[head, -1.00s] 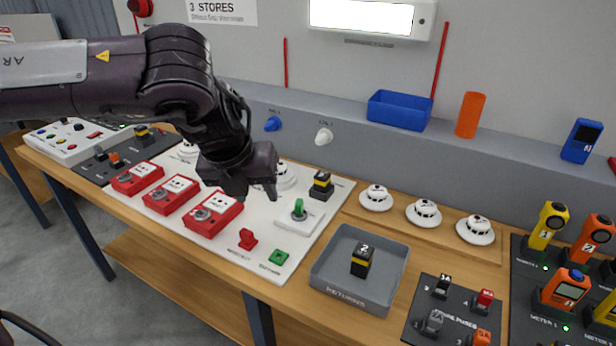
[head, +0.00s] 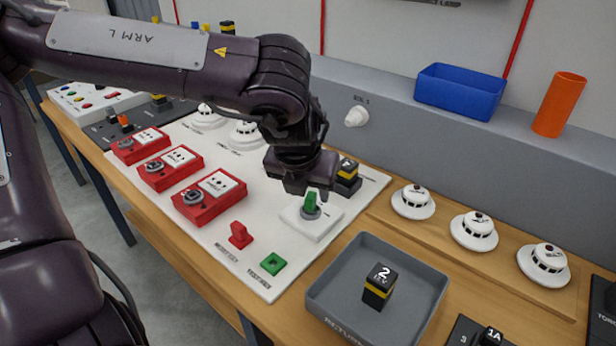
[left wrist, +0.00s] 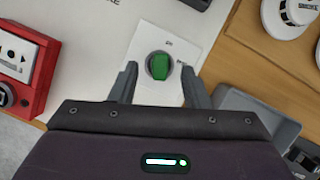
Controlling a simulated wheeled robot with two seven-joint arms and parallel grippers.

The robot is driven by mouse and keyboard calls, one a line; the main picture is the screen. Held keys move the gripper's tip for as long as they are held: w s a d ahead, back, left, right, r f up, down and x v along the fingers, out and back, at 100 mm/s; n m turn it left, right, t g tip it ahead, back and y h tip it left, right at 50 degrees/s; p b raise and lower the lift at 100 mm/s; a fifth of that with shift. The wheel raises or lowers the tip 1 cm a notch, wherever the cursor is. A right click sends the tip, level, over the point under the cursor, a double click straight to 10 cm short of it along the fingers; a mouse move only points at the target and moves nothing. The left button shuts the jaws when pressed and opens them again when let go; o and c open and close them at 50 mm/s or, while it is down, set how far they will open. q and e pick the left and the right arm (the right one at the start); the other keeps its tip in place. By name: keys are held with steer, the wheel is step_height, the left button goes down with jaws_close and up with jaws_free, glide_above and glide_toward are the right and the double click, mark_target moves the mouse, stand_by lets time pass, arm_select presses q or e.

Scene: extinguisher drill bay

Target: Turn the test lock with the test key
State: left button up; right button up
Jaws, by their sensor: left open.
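The green test key (head: 311,202) stands upright in the round grey test lock (head: 313,213), on a small raised white plate (head: 325,222). The key also shows in the left wrist view (left wrist: 160,66). My left gripper (head: 304,192) is open just above and beside the key in the head view. In the left wrist view its two fingers (left wrist: 158,72) lie on either side of the key, with gaps on both sides. I cannot tell how far down they reach. My right gripper is not in view.
A green square holder (head: 273,264) and a red key (head: 240,235) are at the board's front. Red call points (head: 208,200) are left; a black-and-yellow block (head: 347,178) stands behind the lock. A grey tray (head: 345,293) holding another block is at right.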

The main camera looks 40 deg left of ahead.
mark_target(311, 196)
arm_select(q)
steer(key=shift+x, duration=1.6)
steer(key=shift+c, duration=0.2)
jaws_close()
